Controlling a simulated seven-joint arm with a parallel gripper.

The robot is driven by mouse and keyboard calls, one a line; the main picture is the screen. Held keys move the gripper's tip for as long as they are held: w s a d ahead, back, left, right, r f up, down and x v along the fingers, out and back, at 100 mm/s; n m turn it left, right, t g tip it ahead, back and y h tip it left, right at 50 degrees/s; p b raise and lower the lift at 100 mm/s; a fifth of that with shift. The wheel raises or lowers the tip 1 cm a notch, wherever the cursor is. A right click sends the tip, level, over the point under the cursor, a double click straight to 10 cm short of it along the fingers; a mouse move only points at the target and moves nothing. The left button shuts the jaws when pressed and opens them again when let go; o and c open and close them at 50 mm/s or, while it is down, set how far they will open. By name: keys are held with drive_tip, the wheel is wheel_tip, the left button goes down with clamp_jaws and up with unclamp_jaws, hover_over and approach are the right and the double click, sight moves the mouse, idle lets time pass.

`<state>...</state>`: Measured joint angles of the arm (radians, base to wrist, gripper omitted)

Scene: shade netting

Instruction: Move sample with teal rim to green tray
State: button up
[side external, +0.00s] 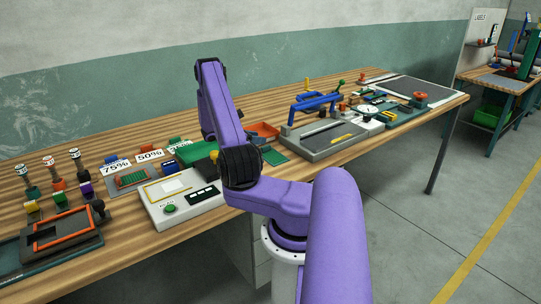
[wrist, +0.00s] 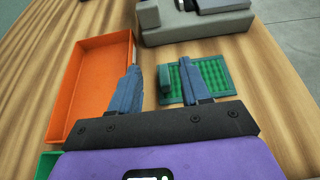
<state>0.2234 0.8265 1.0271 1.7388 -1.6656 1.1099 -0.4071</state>
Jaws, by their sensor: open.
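The green mesh sample with a teal rim (wrist: 215,80) lies flat on the wooden table, and a raised teal block stands on its left edge. It also shows in the side view (side external: 274,157), just right of my arm. My gripper (wrist: 160,70) is open, with its blue-grey fingers on either side of the teal block. The right finger overlaps the mesh in the picture; contact cannot be told. The green tray (wrist: 47,166) shows only as a corner at lower left in the wrist view. In the side view the green tray (side external: 196,153) is partly hidden by my arm, which also hides my gripper.
An orange tray (wrist: 78,101) lies left of the sample, close to the left finger. A grey fixture (wrist: 200,27) stands beyond the sample. Bare table lies right of the sample.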

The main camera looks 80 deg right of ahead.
sight(261, 148)
wheel_tip(261, 148, down, 4)
drive_tip(key=shift+f, duration=0.2)
drive_tip(key=shift+x, duration=1.45)
drive_tip(key=shift+r, duration=0.15)
clamp_jaws()
